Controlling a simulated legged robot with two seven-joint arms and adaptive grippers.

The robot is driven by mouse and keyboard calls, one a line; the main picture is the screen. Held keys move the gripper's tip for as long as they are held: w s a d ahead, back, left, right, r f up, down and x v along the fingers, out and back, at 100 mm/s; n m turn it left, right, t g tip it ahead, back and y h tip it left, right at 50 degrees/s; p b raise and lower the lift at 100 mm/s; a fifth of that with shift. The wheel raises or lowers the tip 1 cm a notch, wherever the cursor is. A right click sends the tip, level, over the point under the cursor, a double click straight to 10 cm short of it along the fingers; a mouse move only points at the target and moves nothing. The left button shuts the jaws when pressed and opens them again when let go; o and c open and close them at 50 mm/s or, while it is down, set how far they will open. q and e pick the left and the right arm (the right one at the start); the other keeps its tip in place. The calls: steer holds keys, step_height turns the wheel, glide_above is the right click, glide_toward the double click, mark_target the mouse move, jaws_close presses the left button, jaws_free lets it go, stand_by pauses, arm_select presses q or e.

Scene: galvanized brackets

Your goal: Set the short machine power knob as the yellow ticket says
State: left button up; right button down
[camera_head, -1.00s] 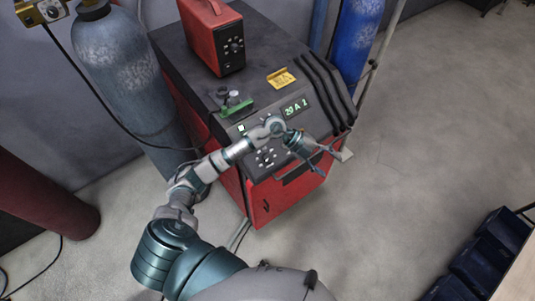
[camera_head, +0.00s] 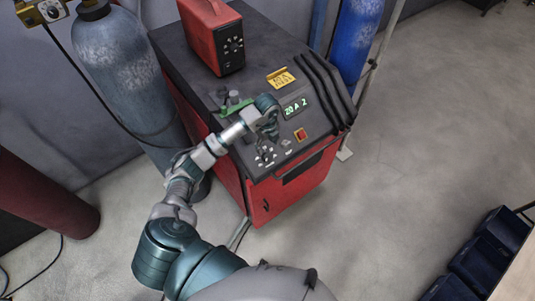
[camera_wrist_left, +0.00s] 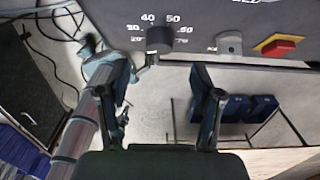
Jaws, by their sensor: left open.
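The red and black machine (camera_head: 215,130) has a control panel on its front top edge, with a lit display (camera_head: 295,107) that seems to read "20 A 2". A yellow ticket (camera_head: 281,78) lies on its top; its writing is too small to read. In the left wrist view a dark round knob (camera_wrist_left: 159,40) sits on a panel with a numbered scale around it, including 30, 40 and 50. Its pointer is unclear. My left gripper (camera_head: 268,136) is over the panel, fingers apart and empty. In the wrist view its fingers (camera_wrist_left: 161,72) straddle below the knob, not visibly touching it.
A smaller red machine (camera_head: 213,38) stands on top, with a green clip (camera_head: 236,107) nearby. Gas cylinders (camera_head: 120,70) flank the machine.

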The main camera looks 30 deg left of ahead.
mark_target(267, 155)
arm_select(q)
step_height(267, 155, down, 7)
steer(key=shift+p, duration=0.45)
steer(key=shift+c, duration=0.3)
steer(key=c, duration=1.1)
